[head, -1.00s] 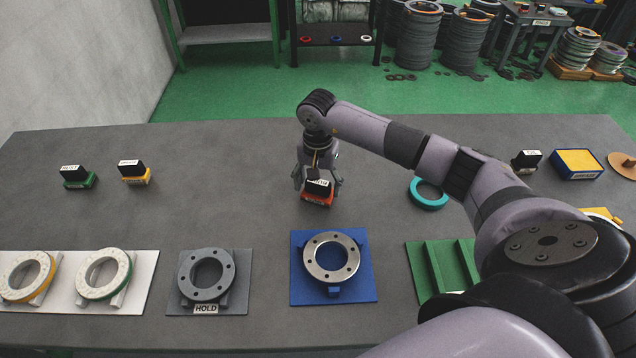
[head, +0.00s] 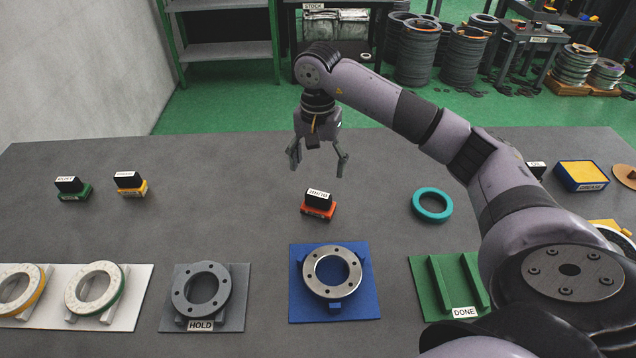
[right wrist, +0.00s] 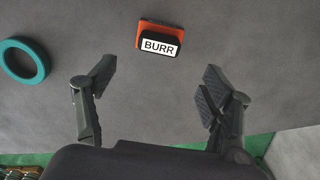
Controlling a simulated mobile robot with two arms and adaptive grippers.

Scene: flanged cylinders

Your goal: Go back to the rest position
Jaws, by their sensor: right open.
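My right gripper (head: 318,160) is open and empty, raised above the table behind the orange-and-black BURR stamp (head: 318,205). The stamp stands upright on the table, apart from the fingers. In the right wrist view my open right gripper (right wrist: 158,88) shows both fingers wide apart, with the BURR stamp (right wrist: 160,40) beyond them. My left gripper is not in view.
A steel flange sits on a blue plate (head: 368,305), with a grey HOLD stand (head: 235,318) left of it and a green DONE tray (head: 425,290) right. A teal ring (head: 418,207) and green (head: 75,192) and yellow (head: 132,189) stamps stand on the table (head: 230,220).

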